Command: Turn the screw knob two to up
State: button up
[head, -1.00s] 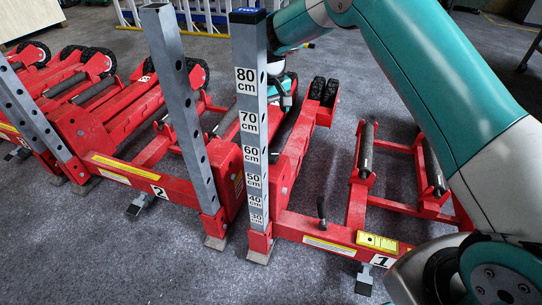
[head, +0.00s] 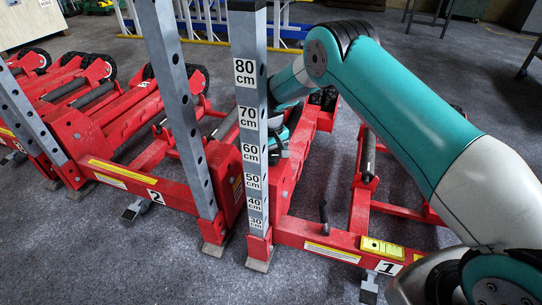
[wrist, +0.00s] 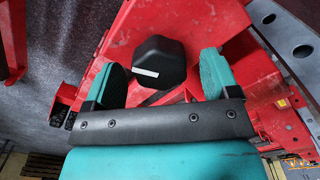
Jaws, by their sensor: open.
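The screw knob (wrist: 158,60) is black and many-sided, with a short white mark on its face. In the wrist view it sits between the two teal fingers of my open gripper (wrist: 162,65), on the red jack. The mark lies nearly level in that picture. A gap shows between the knob and each finger. In the head view my gripper (head: 281,142) is low behind the measuring post, partly hidden, and the knob cannot be made out there.
The grey post (head: 247,120) with centimetre labels stands in front of my gripper. Red jack frame 1 (head: 335,240) lies at right with a black lever (head: 324,217). Jack frame 2 (head: 130,178) is at left. Grey floor is free in front.

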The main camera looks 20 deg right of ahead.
jog(key=shift+c, duration=0.2)
jog(key=c, duration=0.9)
jog(key=shift+n, duration=0.3)
jog(key=n+p, duration=0.1)
jog(key=n, duration=0.1)
jog(key=shift+r+n, duration=0.1)
jog(key=shift+n, duration=0.2)
jog(key=n+p, duration=0.1)
jog(key=n, duration=0.2)
jog(key=shift+n, duration=0.3)
jog(key=n+p, duration=0.1)
jog(key=n, duration=0.2)
jog(key=shift+n, duration=2.1)
